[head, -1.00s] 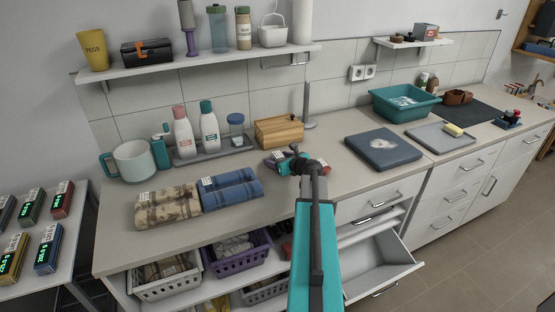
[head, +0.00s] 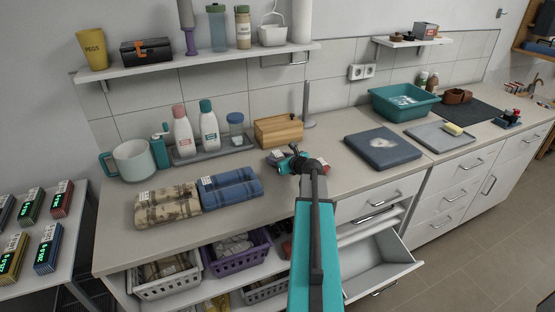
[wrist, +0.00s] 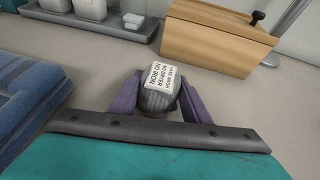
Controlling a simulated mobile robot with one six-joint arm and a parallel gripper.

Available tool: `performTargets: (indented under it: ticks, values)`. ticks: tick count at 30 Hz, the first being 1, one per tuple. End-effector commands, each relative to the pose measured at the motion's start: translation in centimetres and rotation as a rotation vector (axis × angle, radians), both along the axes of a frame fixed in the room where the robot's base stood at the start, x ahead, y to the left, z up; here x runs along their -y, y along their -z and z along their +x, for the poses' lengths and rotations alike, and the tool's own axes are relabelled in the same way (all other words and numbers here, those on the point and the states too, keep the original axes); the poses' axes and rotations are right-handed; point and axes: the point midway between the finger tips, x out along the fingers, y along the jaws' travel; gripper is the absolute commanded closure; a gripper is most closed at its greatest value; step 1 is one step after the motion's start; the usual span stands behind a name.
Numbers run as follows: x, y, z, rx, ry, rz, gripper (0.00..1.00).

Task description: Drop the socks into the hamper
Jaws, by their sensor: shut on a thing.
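The socks (wrist: 158,97) are a grey rolled bundle with a white label reading hand wash, no dryer, no iron. In the wrist view they sit between the two purple fingers of my gripper (wrist: 160,88), which is shut on them. In the head view my gripper (head: 283,158) is over the worktop, in front of the wooden box, and its own wrist partly hides the socks. A white tilt-out bin (head: 380,272) stands open below the counter at right; I cannot tell whether it is the hamper.
The wooden box (head: 279,130) is just behind my gripper, and a blue folded towel (head: 230,187) lies to its left. A dark blue folded item (head: 383,148) lies to the right. Baskets, including a purple one (head: 237,255), stand on the shelf below.

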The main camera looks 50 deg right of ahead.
Motion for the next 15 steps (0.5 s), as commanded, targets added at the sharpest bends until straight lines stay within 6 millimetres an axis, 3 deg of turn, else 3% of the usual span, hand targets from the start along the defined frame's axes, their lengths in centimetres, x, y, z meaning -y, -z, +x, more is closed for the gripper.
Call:
performTargets:
  ticks: [8,15]
  values:
    - [0.0,-0.7,0.0,0.001,-0.001,-0.002,0.83]
    - [0.0,-2.6,0.0,0.001,0.0,-0.004,0.83]
